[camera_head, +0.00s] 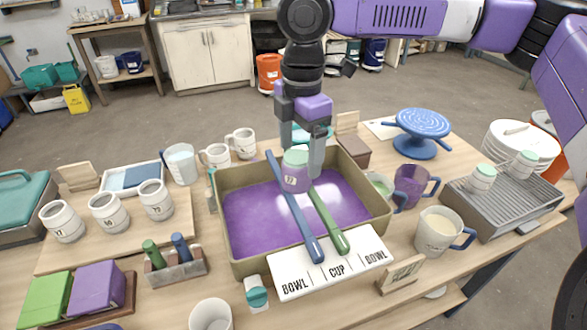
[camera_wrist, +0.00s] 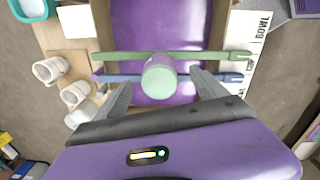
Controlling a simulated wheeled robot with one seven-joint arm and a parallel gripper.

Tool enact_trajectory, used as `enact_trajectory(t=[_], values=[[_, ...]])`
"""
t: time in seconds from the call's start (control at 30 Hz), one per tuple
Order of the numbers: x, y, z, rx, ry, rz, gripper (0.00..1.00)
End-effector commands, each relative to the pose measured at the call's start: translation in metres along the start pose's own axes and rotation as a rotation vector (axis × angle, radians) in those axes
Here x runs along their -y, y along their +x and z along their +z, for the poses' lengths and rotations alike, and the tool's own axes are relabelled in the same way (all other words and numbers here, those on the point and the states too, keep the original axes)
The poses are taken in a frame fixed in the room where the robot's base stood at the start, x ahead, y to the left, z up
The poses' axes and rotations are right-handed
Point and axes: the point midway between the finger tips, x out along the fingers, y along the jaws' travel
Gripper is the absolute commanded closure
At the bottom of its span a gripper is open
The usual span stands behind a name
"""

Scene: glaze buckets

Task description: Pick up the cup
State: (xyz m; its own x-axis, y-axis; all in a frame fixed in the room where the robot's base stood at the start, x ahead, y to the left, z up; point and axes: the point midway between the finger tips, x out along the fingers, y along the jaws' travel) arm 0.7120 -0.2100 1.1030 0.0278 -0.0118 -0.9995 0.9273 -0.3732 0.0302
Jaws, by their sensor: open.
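A small cup (camera_head: 296,170), pale green on top with a purple label-like band, sits at the two bars across the glaze bin. In the wrist view the cup (camera_wrist: 159,77) shows from above as a pale green disc. The bars are a blue one (camera_head: 295,213) and a green one (camera_head: 328,222). My gripper (camera_head: 301,158) is open above the bin, pointing down, with its fingers on either side of the cup. The wrist view shows the fingers (camera_wrist: 160,84) spread with the cup between their tips; I cannot tell whether either touches it.
The tan bin (camera_head: 237,268) holds purple glaze. A white BOWL CUP BOWL sign (camera_head: 331,263) lies along its front. Several mugs stand on a board (camera_head: 181,228) at left. A purple mug (camera_head: 409,185), a blue-handled mug (camera_head: 437,232) and a grey rack (camera_head: 500,202) crowd the right.

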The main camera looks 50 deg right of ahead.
Motion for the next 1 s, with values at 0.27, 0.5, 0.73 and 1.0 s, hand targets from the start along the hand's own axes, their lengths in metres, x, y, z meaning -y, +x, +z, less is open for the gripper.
enact_trajectory(t=[0.27, 0.5, 0.73, 1.0], values=[[0.000, 0.036, -0.004, 0.002, -0.002, -0.001, 0.18], [-0.001, 0.053, -0.004, 0.000, -0.001, 0.001, 0.18], [-0.001, 0.053, -0.004, -0.001, -0.001, 0.002, 0.28], [-0.001, 0.053, -0.004, -0.001, 0.000, 0.001, 0.81]])
